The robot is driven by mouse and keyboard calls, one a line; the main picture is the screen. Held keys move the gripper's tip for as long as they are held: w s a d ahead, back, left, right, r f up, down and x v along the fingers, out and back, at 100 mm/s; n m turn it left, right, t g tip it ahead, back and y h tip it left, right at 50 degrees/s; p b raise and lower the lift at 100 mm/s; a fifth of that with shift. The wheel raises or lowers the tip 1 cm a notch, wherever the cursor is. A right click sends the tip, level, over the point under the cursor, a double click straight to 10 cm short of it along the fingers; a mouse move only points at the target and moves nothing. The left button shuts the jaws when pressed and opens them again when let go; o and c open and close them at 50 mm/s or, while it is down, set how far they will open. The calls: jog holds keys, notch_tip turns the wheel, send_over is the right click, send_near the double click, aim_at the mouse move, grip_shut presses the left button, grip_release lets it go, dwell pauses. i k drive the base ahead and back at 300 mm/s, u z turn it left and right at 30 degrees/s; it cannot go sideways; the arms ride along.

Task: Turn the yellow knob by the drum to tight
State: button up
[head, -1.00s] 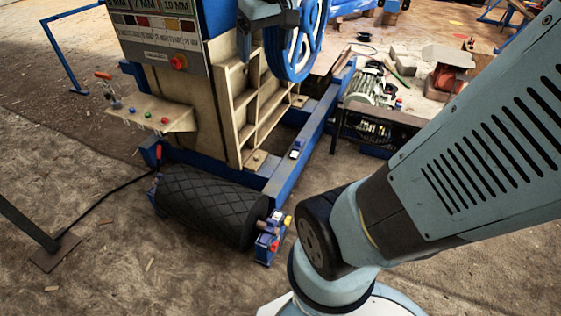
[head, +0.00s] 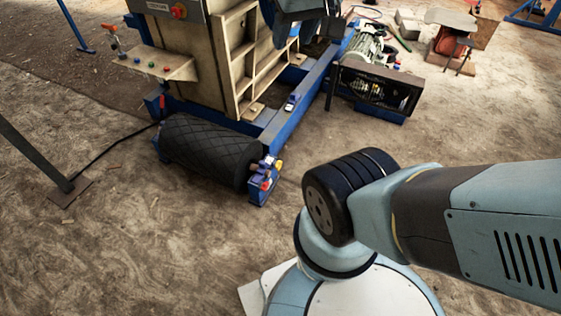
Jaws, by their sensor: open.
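The yellow knob (head: 278,165) is a small spot on the blue bracket (head: 262,190) at the right end of the black drum (head: 210,150). A small red part (head: 266,184) sits just below it. The knob is too small to tell its turn position. My gripper (head: 308,38) shows only partly at the top edge, with its fingers pointing down and apart. It looks open and empty. In the picture it is well above the knob and apart from it.
The wooden crusher frame (head: 205,70) stands behind the drum, with a blue rail (head: 290,120) along its right. A shelf with buttons (head: 150,62) is at left. A motor on a stand (head: 372,85) is at back right. Bare floor lies in front of the drum.

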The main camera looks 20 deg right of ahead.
aim_at(278, 164)
jog(key=z, duration=0.05)
jog(key=k, duration=0.35)
jog(key=z, duration=1.3)
jog(key=i, duration=1.2)
jog(key=u, duration=1.45)
